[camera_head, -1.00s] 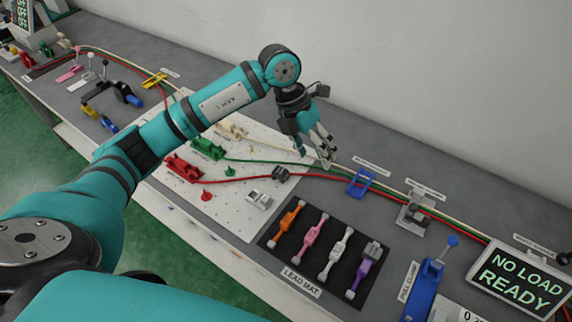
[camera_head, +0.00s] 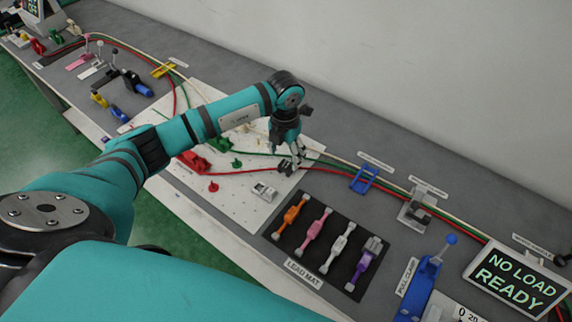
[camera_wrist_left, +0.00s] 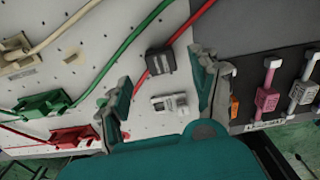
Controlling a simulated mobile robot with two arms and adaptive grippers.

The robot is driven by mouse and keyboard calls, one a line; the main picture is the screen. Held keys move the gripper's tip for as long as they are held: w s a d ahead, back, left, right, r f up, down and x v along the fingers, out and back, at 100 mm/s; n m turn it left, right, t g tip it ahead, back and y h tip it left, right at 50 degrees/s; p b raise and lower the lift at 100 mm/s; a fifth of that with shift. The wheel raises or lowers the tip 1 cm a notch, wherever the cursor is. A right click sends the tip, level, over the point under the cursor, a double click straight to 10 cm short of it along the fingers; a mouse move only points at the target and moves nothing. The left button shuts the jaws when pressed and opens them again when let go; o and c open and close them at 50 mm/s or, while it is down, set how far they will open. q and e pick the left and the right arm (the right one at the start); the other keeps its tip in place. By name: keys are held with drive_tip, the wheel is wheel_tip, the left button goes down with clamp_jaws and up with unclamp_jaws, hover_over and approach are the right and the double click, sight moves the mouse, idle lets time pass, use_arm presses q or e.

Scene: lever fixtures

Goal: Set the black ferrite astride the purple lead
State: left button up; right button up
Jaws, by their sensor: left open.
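The black ferrite (camera_wrist_left: 160,61) is a small dark block sitting on the red cable (camera_wrist_left: 197,14) over the white board, in the left wrist view. In the head view the black ferrite (camera_head: 285,169) is partly hidden by my left gripper (camera_head: 291,163). My left gripper (camera_wrist_left: 161,72) is open, its fingers apart to either side of the ferrite in the picture; I cannot tell if they touch it. The purple lead (camera_head: 361,272) lies at the right end of the black lead mat (camera_head: 317,263), with a grey block (camera_head: 373,244) at its upper end. My right gripper is not in view.
A light grey clip-like block (camera_head: 264,192) lies on the white board (camera_head: 232,202). Orange, pink and white leads share the mat. A blue cable stand (camera_head: 364,179), a grey fixture (camera_head: 417,212) and a blue pull clamp (camera_head: 425,280) stand to the right.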

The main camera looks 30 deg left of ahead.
sight(286, 164)
use_arm(q)
wheel_tip(286, 164, down, 4)
drive_tip(key=shift+d+f+p, duration=0.1)
drive_tip(key=shift+d+p, duration=0.05)
drive_tip(key=shift+p, duration=0.75)
drive_tip(key=shift+f, duration=0.6)
drive_tip(key=c, duration=1.2)
